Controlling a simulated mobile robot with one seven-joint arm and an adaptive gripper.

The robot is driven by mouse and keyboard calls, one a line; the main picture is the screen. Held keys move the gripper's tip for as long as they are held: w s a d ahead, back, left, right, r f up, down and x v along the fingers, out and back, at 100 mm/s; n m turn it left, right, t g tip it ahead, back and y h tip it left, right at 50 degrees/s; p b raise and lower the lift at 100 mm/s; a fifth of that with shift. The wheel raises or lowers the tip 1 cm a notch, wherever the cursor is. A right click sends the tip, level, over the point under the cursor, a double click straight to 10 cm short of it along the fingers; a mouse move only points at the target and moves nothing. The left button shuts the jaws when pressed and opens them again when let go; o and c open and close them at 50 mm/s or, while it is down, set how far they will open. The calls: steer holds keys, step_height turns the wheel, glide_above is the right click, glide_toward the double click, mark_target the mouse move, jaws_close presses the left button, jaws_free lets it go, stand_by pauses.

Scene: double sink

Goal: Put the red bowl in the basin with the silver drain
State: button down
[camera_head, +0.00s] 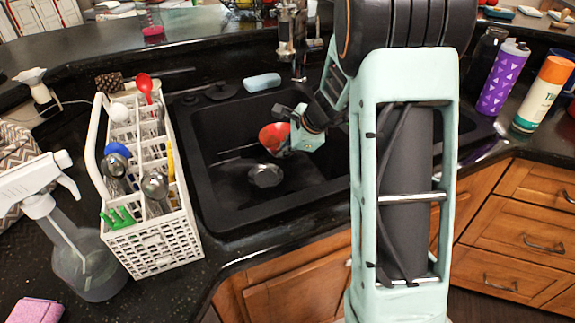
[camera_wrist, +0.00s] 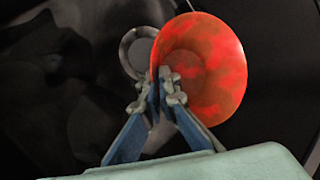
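The red bowl (camera_wrist: 208,62) has orange mottling, and its near-left rim sits between the fingertips of my gripper (camera_wrist: 160,88) in the wrist view. The fingers are close together on the rim. In the head view the bowl (camera_head: 273,136) is held above the left basin (camera_head: 225,180), partly hidden by my gripper (camera_head: 290,135). A silver drain (camera_head: 265,176) shows on that basin's floor, below the bowl. The drain's ring also shows beside the bowl in the wrist view (camera_wrist: 138,52). The other basin is mostly hidden behind my arm.
A white utensil rack (camera_head: 155,240) stands left of the sink, with a spray bottle (camera_head: 85,262) beside it. A blue sponge (camera_head: 262,82) lies behind the basin near the faucet (camera_head: 290,35). A purple bottle (camera_head: 503,78) and an orange-capped bottle (camera_head: 545,95) stand at right.

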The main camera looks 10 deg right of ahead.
steer(key=w+f, duration=0.1)
steer(key=w+d+f, duration=0.1)
steer(key=f, duration=0.1)
steer(key=w+d+f+b, duration=0.1)
steer(key=w+f, duration=0.1)
steer(key=shift+f, duration=0.25)
steer(key=shift+w+f+b, duration=0.15)
steer(key=shift+f+b, duration=0.35)
steer(key=shift+f, duration=1.2)
steer(key=shift+f, duration=0.15)
steer(key=c, duration=2.2)
jaws_free()
steer(key=shift+o, duration=0.2)
steer(key=shift+r, duration=0.2)
steer(key=p+v, duration=0.2)
steer(key=v, duration=1)
